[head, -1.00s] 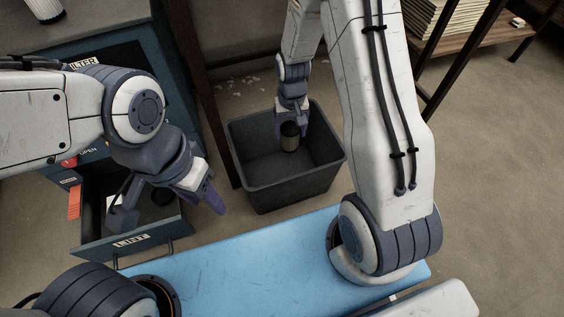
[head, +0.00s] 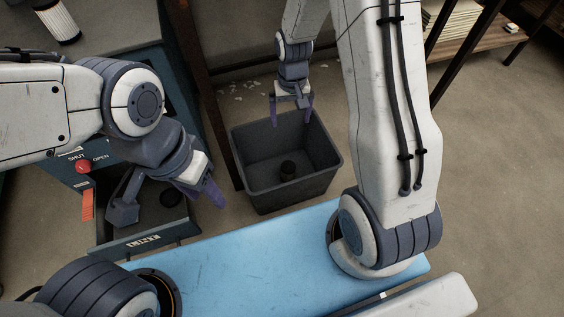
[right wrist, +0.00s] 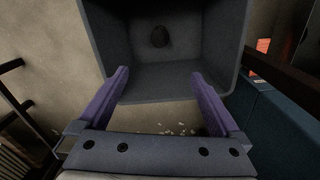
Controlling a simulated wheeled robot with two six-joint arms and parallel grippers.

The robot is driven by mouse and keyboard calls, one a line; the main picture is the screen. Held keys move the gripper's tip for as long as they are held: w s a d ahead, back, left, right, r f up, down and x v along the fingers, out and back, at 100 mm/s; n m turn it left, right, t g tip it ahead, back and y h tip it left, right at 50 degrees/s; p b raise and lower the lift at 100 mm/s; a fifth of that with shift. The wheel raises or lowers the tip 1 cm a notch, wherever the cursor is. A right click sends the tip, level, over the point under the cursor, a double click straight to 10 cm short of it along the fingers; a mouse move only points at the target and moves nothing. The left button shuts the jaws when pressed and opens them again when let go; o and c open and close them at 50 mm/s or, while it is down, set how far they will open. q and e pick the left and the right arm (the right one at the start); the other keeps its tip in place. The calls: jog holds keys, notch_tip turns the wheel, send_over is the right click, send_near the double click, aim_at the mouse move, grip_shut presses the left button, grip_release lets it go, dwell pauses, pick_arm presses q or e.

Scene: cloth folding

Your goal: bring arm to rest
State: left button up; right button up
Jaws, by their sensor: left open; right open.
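My right gripper (head: 292,108) is open and empty above the back rim of a dark grey bin (head: 275,203). In the right wrist view its two purple fingers (right wrist: 158,92) stand wide apart with the bin (right wrist: 165,80) beyond them. A small dark lump (head: 288,168) lies on the bin floor; it also shows in the right wrist view (right wrist: 160,37).
A teal cabinet (head: 178,60) with a red knob (head: 83,166) and SHUT/OPEN marks stands at the left. A dark post (head: 205,95) stands between cabinet and bin. Shelving with stacked sheets (head: 461,20) is at the upper right.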

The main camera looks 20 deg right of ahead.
jog(key=shift+r, duration=0.15)
dwell(0.3)
jog(key=s+a+r+n+p, duration=0.35)
jog(key=s+a+r, duration=0.4)
jog(key=r, duration=0.35)
jog(key=s+a+r+n+p, duration=0.3)
jog(key=s+a+r+p, duration=0.25)
jog(key=s+r, duration=0.4)
jog(key=s+a+r+n+y+p, duration=0.1)
jog(key=s+r+n+p, duration=0.2)
jog(key=s+r, duration=0.4)
notch_tip(320, 180, up, 37)
jog(key=p, duration=3.6)
jog(key=shift+w+p, duration=0.2)
jog(key=shift+p, duration=0.1)
jog(key=shift+m, duration=0.25)
